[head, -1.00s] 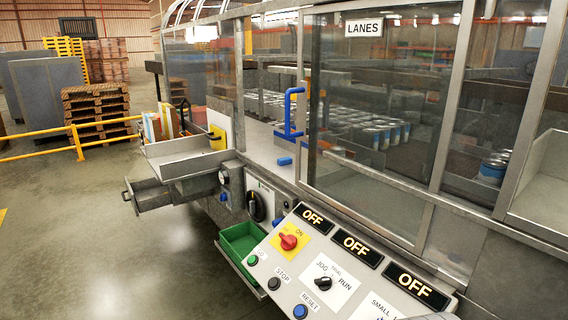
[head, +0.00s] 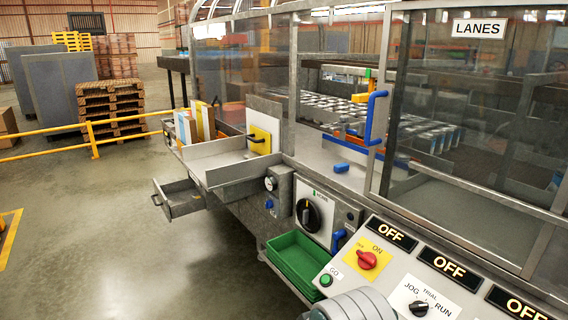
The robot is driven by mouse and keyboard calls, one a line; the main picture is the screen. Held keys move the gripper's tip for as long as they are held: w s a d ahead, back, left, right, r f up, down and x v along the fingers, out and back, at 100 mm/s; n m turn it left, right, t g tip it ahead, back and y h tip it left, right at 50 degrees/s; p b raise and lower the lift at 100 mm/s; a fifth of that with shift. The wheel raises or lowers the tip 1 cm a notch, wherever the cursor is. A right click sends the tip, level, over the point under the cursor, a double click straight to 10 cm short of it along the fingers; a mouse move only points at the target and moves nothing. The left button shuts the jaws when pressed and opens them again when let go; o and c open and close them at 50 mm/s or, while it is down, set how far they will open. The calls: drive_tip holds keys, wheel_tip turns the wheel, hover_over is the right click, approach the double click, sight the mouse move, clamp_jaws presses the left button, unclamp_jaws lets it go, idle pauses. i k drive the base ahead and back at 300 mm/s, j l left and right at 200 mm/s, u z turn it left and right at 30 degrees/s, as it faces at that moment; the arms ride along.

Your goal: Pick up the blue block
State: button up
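A small blue block (head: 341,168) lies on the grey deck inside the machine, seen through the opening left of the sliding glass door with the blue handle (head: 375,118). It sits apart from the handle, below and to its left. A grey rounded part at the bottom edge looks like a link of my arm. My gripper is not in view.
The control panel (head: 404,268) with OFF signs and knobs stands in front on the right. A green bin (head: 300,262) sits below the machine. An open drawer (head: 182,198) juts out at left. Rows of cans (head: 410,125) stand behind the glass.

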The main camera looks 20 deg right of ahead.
sight(340, 168)
drive_tip(key=i+j+u, duration=0.1)
drive_tip(key=i, duration=0.35)
drive_tip(key=i+j+u, duration=0.1)
drive_tip(key=i+j, duration=0.15)
drive_tip(key=i, duration=0.25)
drive_tip(key=i+j+u, duration=0.1)
drive_tip(key=i, duration=0.35)
drive_tip(key=i+l+z, duration=0.1)
drive_tip(key=i+z, duration=0.65)
drive_tip(key=z, duration=0.2)
drive_tip(key=i+j+z, duration=0.2)
drive_tip(key=i+z, duration=0.25)
drive_tip(key=i+l+z, duration=0.1)
drive_tip(key=i+z, duration=0.6)
drive_tip(key=z, duration=0.2)
